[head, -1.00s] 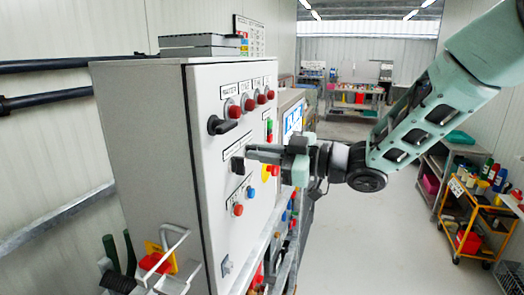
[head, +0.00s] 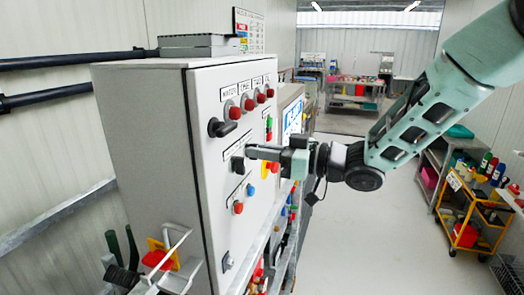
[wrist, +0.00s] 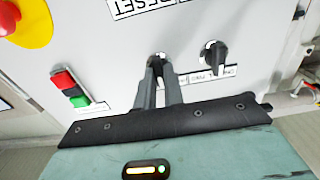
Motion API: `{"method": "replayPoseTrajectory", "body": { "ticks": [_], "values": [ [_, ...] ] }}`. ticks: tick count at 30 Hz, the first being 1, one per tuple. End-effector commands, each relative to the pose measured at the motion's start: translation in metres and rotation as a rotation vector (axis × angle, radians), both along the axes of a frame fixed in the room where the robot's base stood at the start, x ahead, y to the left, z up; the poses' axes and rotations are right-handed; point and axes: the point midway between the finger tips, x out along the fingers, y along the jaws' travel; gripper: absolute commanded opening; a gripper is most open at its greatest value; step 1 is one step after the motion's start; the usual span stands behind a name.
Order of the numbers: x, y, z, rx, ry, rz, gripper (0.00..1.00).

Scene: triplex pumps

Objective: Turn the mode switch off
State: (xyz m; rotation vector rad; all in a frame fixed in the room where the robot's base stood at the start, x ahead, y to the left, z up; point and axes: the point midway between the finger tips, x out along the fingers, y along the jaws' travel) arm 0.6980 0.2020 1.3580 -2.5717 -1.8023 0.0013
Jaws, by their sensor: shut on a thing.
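My gripper (wrist: 160,84) points at the grey panel of the control cabinet (head: 215,215), its two narrow fingers shut on a small dark switch knob (wrist: 158,61), which I take as the mode switch. The fingers cover most of the knob and its label. In the head view my gripper (head: 252,153) reaches the panel from the right and hides this knob. A second black switch (wrist: 214,57) stands right beside it in the wrist view, apart from the fingers; it also shows in the head view (head: 238,165).
A larger black handle (head: 222,127) and red lamps (head: 248,104) sit higher on the panel. A red and yellow emergency stop (wrist: 32,18) and red-green buttons (wrist: 70,88) lie left in the wrist view. An orange cart (head: 470,210) stands right; the floor between is clear.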

Motion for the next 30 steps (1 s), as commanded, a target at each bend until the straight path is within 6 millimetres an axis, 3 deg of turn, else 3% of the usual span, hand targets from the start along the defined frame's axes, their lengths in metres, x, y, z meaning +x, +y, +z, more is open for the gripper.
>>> {"method": "replayPoseTrajectory", "body": {
  "ticks": [5,6,8,22,26,30],
  "values": [
    [0.000,0.000,0.000,0.000,0.000,0.000,0.00],
    [0.000,0.000,0.000,0.000,-0.001,0.000,0.21],
    [0.000,0.000,0.000,0.000,-0.001,0.000,0.32],
    [-0.001,-0.005,-0.001,-0.002,-0.002,-0.001,0.32],
    [-0.006,-0.020,-0.003,0.000,-0.004,-0.003,0.32],
    [-0.016,-0.049,-0.004,-0.002,-0.005,-0.006,0.32]
  ]
}}
